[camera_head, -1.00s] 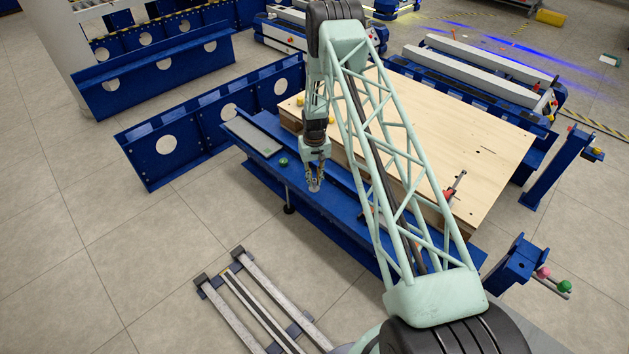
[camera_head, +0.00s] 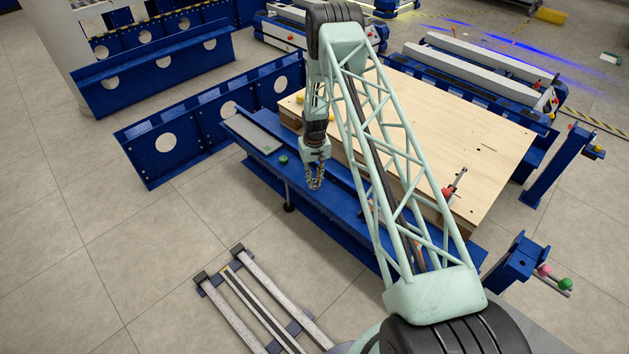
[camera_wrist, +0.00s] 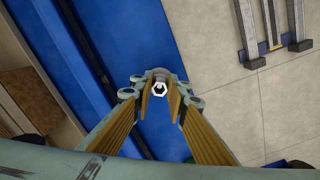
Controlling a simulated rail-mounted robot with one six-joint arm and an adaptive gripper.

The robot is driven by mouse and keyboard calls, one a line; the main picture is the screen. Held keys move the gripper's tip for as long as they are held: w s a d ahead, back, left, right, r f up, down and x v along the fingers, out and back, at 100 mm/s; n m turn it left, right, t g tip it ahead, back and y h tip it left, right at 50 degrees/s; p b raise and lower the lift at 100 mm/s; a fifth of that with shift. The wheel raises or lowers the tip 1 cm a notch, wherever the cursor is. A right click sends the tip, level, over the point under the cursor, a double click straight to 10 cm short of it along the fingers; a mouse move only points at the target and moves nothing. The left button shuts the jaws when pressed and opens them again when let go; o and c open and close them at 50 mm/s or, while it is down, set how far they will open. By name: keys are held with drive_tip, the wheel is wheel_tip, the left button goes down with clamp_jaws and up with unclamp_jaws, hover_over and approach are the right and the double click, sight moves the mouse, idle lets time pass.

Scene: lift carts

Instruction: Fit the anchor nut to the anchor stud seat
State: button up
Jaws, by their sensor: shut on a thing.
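My gripper (camera_head: 316,186) hangs over the blue ledge on the near side of the wooden-topped table, its fingers pointing down. In the wrist view my gripper (camera_wrist: 160,92) is shut on a small pale hexagonal nut (camera_wrist: 160,88) with a dark hole, between the fingertips. I take it for the anchor nut. A grey rounded part shows just behind it, partly hidden by the fingers. I cannot make out the anchor stud seat in either view, nor tell whether the nut touches anything below. The nut is too small to tell in the head view.
A green round piece (camera_head: 283,160) and a grey plate (camera_head: 253,136) are on the blue ledge (camera_head: 345,212), left of my gripper. A red clamp-like part (camera_head: 455,186) stands on the wooden top (camera_head: 440,120). Grey rails (camera_head: 262,300) lie on the floor in front. Tiled floor lies open at left.

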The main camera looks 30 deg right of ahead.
drive_tip(key=shift+f, duration=0.55)
idle(0.4)
drive_tip(key=o, duration=0.9)
drive_tip(key=shift+r, duration=0.15)
drive_tip(key=shift+r, duration=5.85)
